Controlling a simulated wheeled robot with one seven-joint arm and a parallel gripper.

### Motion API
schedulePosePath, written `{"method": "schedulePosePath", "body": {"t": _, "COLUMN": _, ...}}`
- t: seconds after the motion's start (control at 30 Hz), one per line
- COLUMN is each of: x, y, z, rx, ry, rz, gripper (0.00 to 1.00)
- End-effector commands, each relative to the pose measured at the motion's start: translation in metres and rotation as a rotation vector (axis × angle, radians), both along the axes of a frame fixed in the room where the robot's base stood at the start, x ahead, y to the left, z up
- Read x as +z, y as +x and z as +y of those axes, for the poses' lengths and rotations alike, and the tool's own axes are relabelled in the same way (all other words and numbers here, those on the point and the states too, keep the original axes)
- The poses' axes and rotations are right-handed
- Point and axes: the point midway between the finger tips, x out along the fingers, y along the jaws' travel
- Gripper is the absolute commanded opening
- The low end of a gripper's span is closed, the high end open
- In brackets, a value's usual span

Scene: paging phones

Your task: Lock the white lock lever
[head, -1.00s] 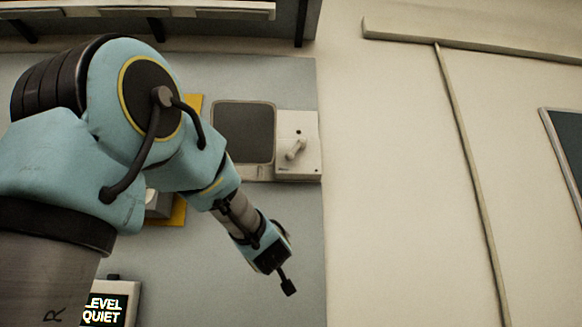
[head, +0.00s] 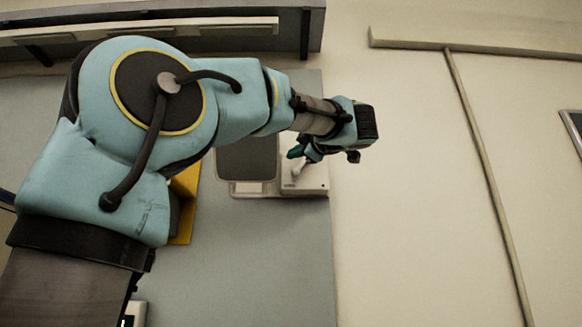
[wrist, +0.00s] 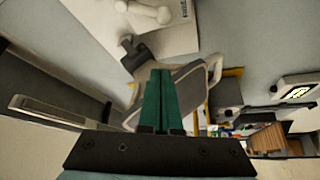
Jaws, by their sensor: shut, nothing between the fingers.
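The white lock lever (head: 299,167) is on a white box (head: 316,178) on the grey wall panel, partly hidden behind my gripper in the head view. In the wrist view the lever (wrist: 148,12) is at the top edge, on the pale face of the box (wrist: 180,38). My gripper (head: 295,153) is shut and empty, and overlaps the upper part of the box in the head view. In the wrist view its green fingers (wrist: 161,76) are together, below the lever in the picture. I see no clear contact with the lever.
A dark-faced panel (head: 247,162) is left of the box. A yellow-backed unit (head: 184,215) is lower left, partly behind my arm. A shelf (head: 180,28) runs above. The cream wall to the right (head: 400,200) is mostly clear.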

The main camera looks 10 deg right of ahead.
Motion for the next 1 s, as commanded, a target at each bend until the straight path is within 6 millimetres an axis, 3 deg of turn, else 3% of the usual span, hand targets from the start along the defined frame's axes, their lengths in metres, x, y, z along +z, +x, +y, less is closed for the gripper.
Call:
{"method": "schedulePosePath", "body": {"t": 0.27, "x": 0.004, "y": 0.014, "z": 0.004, "rx": 0.003, "ry": 0.001, "rz": 0.001, "gripper": 0.00}}
{"method": "schedulePosePath", "body": {"t": 0.7, "x": 0.024, "y": 0.094, "z": 0.030, "rx": 0.004, "ry": 0.002, "rz": 0.001, "gripper": 0.00}}
{"method": "schedulePosePath", "body": {"t": 1.0, "x": 0.007, "y": 0.095, "z": -0.003, "rx": -0.001, "ry": 0.002, "rz": 0.001, "gripper": 0.00}}
